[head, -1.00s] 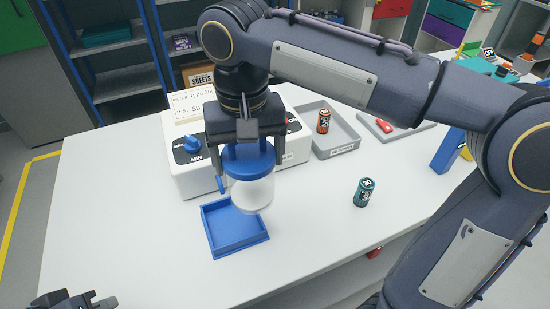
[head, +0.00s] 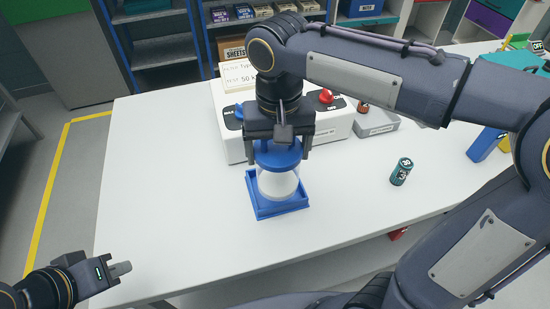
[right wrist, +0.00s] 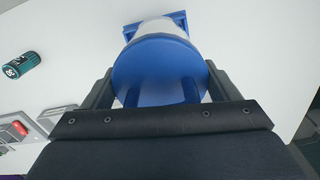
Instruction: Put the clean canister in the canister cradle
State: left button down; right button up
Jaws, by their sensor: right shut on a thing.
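The canister (head: 279,184) has a clear, whitish body and a blue lid (head: 278,154). My right gripper (head: 278,150) is shut on its lid from above and holds it upright. The blue square cradle (head: 266,214) is on the white table, and the canister's lower end appears within its outline. I cannot tell whether the canister rests on its floor. In the right wrist view the blue lid (right wrist: 160,72) fills the space between the fingers, with cradle corners (right wrist: 129,33) beyond. My left gripper (head: 120,269) is at the lower left, away from the canister; its opening is unclear.
A white control box (head: 232,148) with a blue knob and a red knob stands just behind the cradle. The table's left part is clear.

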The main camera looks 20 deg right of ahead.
jog(key=w+f, duration=0.3)
jog(key=shift+d+f, duration=0.25)
jog(key=shift+f, duration=0.15)
jog(key=shift+w+f, duration=0.15)
jog(key=shift+f, duration=0.8)
jog(key=shift+w+f, duration=0.15)
jog(key=shift+f, duration=0.75)
jog(key=shift+f, duration=0.15)
jog(key=o, duration=1.4)
